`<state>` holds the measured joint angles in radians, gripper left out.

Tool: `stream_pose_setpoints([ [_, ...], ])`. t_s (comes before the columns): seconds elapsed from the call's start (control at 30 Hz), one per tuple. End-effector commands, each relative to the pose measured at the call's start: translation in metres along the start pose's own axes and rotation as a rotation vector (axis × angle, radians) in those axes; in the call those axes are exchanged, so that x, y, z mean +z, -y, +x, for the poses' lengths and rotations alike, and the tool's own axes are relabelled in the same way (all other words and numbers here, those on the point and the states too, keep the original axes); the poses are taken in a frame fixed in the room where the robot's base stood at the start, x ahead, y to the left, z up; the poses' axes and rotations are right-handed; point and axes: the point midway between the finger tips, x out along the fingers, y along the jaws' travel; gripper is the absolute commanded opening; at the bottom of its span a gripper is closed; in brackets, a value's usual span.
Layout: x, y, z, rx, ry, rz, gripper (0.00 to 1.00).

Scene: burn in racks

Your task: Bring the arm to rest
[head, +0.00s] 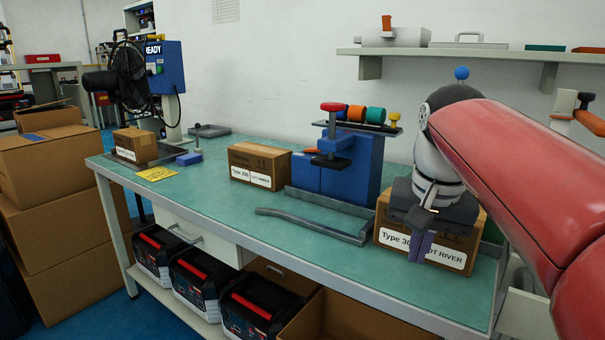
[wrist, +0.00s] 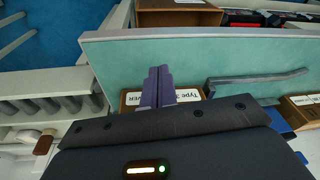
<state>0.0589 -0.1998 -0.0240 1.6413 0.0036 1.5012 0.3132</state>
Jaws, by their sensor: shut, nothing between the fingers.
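My gripper (head: 421,246) hangs from the red arm at the right of the head view, pointing down. Its purple fingers are together with nothing between them. They also show in the wrist view (wrist: 158,86). Behind the fingers, in the head view, a cardboard box (head: 455,257) labelled Type 30 stands on the green-topped workbench (head: 215,212). The gripper hides part of this box and its label. Whether the fingers touch the box cannot be told.
A blue fixture (head: 345,172) with a red knob and a grey bar (head: 312,226) stand left of my gripper. Another labelled box (head: 258,163) is further left. A wall shelf (head: 470,53) is above. Toolboxes (head: 205,280) sit under the bench. Stacked cartons (head: 62,195) are at the left.

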Motion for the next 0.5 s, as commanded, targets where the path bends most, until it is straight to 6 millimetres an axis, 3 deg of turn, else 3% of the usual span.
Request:
stream_pose_setpoints([
  [0.03,0.021,-0.003,0.010,-0.012,-0.031,-0.045,0.00],
  [0.3,0.109,-0.020,0.084,-0.056,-0.198,-0.276,0.00],
  [0.5,0.146,-0.030,0.124,-0.065,-0.274,-0.373,0.00],
])
